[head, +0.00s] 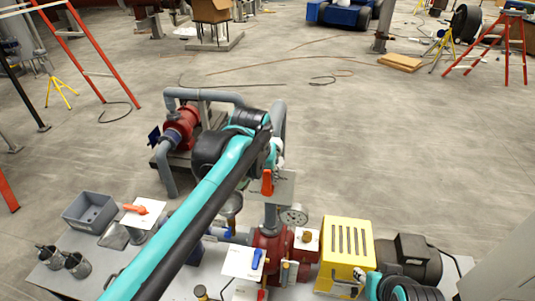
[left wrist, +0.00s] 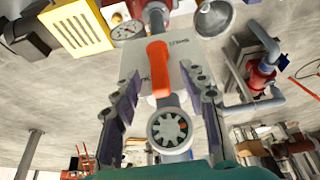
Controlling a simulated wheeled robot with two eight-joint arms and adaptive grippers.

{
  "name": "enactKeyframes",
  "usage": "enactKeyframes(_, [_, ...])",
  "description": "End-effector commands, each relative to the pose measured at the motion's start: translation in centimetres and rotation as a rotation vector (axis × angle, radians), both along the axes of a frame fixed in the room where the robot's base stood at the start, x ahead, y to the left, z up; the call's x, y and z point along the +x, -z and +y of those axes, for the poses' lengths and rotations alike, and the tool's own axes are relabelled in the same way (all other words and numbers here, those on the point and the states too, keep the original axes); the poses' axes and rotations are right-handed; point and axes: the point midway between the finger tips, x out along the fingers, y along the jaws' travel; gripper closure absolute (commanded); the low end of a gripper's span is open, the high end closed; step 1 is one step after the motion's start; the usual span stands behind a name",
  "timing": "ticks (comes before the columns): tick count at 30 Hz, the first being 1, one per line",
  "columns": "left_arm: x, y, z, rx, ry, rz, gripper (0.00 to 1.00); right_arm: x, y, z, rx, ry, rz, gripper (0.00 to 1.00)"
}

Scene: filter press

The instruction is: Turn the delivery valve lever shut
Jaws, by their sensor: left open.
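The delivery valve lever (head: 267,183) appears to be the orange handle on the grey pipe, against a pale plate (head: 283,188) in the head view. In the left wrist view the lever (left wrist: 158,68) stands lengthwise along the pipe, before a plate (left wrist: 185,48) with small lettering. My left gripper (head: 273,152) is at the valve, partly hidden by its own wrist in the head view. In the left wrist view its open fingers (left wrist: 158,78) are on either side of the lever, with gaps on both sides. Contact does not show.
A gauge (head: 294,215), red pump (head: 272,243) and yellow guard (head: 345,250) stand close by. Another orange lever (head: 142,209) and a blue lever (head: 258,258) sit on plates nearby. A grey bin (head: 90,212) is at left. Floor beyond the pipes is mostly clear.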

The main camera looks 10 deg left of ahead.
Motion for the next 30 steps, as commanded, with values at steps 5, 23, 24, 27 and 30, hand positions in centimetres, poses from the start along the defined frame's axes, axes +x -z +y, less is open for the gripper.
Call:
enactKeyframes(5, [1.3,-2.2,-0.5,0.001,-0.002,0.015,0.57,0.0,-2.1,0.0,0.000,0.000,0.000,0.60])
enactKeyframes(23, [4.3,4.6,-0.6,0.001,-0.002,0.016,0.57,0.0,-1.7,0.0,0.000,0.000,0.000,0.60])
enactKeyframes(24, [4.3,4.8,-0.6,0.001,-0.002,0.016,0.57,0.0,-1.7,0.0,0.000,0.000,0.000,0.60])
enactKeyframes(27, [4.4,5.0,-0.6,0.001,-0.002,0.016,0.57,0.0,-1.7,0.0,0.000,0.000,0.000,0.60])
enactKeyframes(30, [4.4,5.0,-0.6,0.001,-0.002,0.016,0.57,0.0,-1.7,0.0,0.000,0.000,0.000,0.60])
